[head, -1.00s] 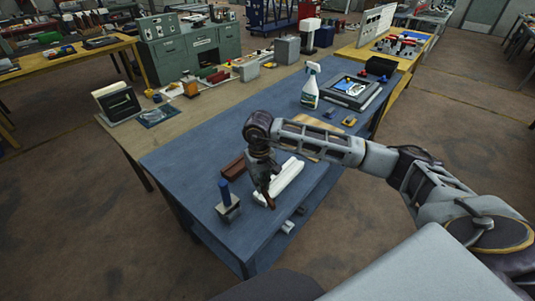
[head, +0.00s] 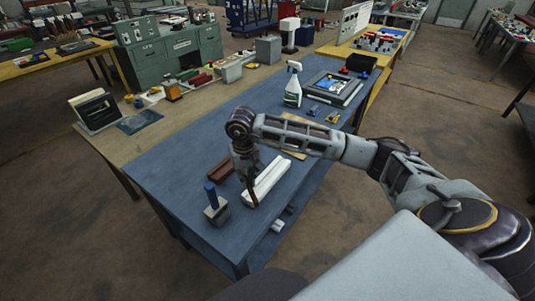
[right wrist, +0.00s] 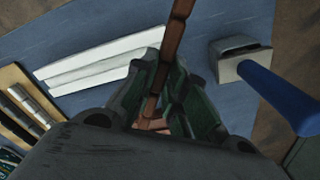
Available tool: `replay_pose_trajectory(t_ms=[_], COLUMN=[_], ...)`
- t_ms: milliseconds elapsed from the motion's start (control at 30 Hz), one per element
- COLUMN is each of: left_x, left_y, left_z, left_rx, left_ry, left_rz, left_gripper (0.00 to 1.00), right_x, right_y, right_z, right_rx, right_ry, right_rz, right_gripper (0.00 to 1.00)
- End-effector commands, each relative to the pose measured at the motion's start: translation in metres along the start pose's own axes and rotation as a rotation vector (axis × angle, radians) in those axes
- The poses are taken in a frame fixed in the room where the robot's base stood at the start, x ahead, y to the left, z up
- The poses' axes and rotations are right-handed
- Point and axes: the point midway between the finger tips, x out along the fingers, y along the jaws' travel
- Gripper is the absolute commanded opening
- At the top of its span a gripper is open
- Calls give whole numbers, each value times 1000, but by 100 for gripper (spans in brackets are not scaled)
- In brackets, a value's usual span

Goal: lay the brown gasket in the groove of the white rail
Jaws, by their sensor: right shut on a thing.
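The white rail (head: 270,180) lies on the blue bench mat, its long groove lines showing in the right wrist view (right wrist: 100,62). My left gripper is not in view.
A brown block (head: 220,169) lies left of the rail. A blue-handled tool with a grey block base (head: 214,207) stands at the front left. A spray bottle (head: 293,88) and a dark framed tray (head: 334,88) are farther back. The mat's left part is clear.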

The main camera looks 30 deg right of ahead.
Motion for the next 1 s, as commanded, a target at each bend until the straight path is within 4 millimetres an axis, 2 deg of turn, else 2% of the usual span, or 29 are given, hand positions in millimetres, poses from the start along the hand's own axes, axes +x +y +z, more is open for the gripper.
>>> replay_pose_trajectory(t_ms=[600,800,1000], left_x=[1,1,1], left_y=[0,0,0], left_z=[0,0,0], left_rx=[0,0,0], left_ry=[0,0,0], left_rz=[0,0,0], left_gripper=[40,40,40], right_x=[-24,-29,-31], right_y=[77,93,98], right_z=[-46,-53,-55], right_rx=[795,955,1002], right_ry=[0,-2,-2], right_rz=[1,1,1], right_gripper=[0,0,0])
